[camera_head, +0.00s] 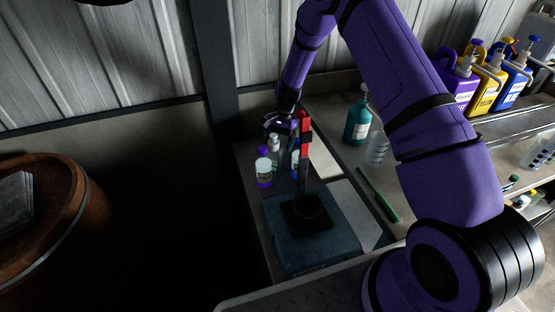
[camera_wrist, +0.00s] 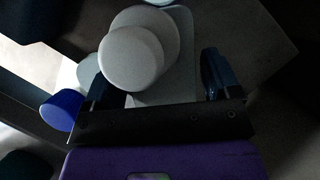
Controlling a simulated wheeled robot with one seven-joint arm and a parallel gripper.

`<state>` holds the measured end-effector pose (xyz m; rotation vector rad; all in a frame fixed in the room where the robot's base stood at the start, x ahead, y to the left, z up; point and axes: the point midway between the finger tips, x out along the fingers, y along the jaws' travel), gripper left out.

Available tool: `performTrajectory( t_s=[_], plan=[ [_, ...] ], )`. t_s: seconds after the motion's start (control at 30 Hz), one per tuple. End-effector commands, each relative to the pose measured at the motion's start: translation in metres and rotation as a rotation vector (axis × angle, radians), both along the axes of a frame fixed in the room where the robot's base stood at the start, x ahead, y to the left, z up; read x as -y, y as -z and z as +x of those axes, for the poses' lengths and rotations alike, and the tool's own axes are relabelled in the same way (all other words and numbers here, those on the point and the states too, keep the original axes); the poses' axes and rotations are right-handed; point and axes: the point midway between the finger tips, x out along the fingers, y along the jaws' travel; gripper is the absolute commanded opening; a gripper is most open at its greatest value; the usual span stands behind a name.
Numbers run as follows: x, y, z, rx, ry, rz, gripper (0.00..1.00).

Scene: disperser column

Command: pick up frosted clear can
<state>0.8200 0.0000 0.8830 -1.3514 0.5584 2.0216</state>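A clear bottle-like container with a white top (camera_head: 274,146) stands on the counter in the head view, beside my gripper; this may be the frosted clear can. In the wrist view a pale round top (camera_wrist: 131,58) shows, with another pale round shape behind it. My gripper (camera_head: 288,148) is low among the small bottles in the head view. In the wrist view my gripper (camera_wrist: 158,88) has its two dark blue fingers wide apart. The pale top lies between them, nearer the left finger. Contact cannot be told in the dim light.

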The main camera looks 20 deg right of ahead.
Motion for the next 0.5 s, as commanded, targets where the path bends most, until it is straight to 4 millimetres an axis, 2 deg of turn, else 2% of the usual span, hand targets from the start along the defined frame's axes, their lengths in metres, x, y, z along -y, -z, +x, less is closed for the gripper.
performTrajectory(
  t_s=[0.03, 0.2, 0.27, 0.5],
  plan=[
    [0.0000, -0.0001, 0.0000, 0.000, 0.000, 0.000, 0.71],
    [0.0001, -0.0003, 0.0001, 0.000, 0.000, 0.000, 0.32],
    [0.0001, -0.0005, 0.0002, 0.000, 0.000, 0.000, 0.24],
    [0.0000, -0.0019, 0.0003, 0.000, 0.000, 0.000, 0.24]
  ],
)
